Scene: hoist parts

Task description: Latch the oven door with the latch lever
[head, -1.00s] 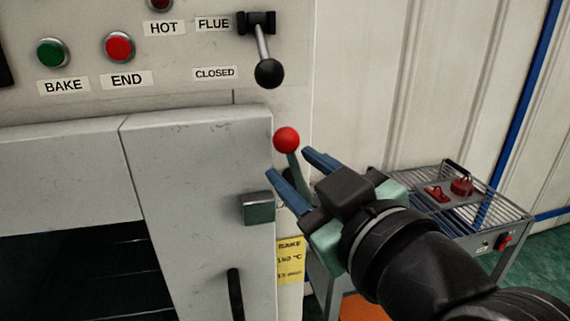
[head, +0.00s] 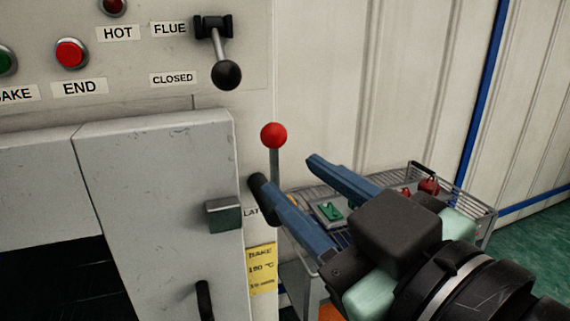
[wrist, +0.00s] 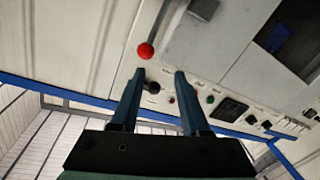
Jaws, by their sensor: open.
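The latch lever is a grey rod with a red ball knob (head: 273,135). It stands upright at the right edge of the oven front, beside the oven door (head: 160,170). A square metal block (head: 223,215) sits on the door's right edge, left of the lever. My gripper (head: 286,172) is open and empty, its blue fingers pointing toward the lever, just below the knob in the head view. In the wrist view the knob (wrist: 145,50) shows just beyond the fingertips (wrist: 159,73). The lever's base is partly hidden by a finger; I cannot tell whether they touch.
A black-knobbed flue lever (head: 226,74) hangs above, near the CLOSED label. A wire trolley (head: 440,200) with red and green items stands behind my gripper. A black door handle (head: 204,300) is low on the door. The wall panel right of the lever is clear.

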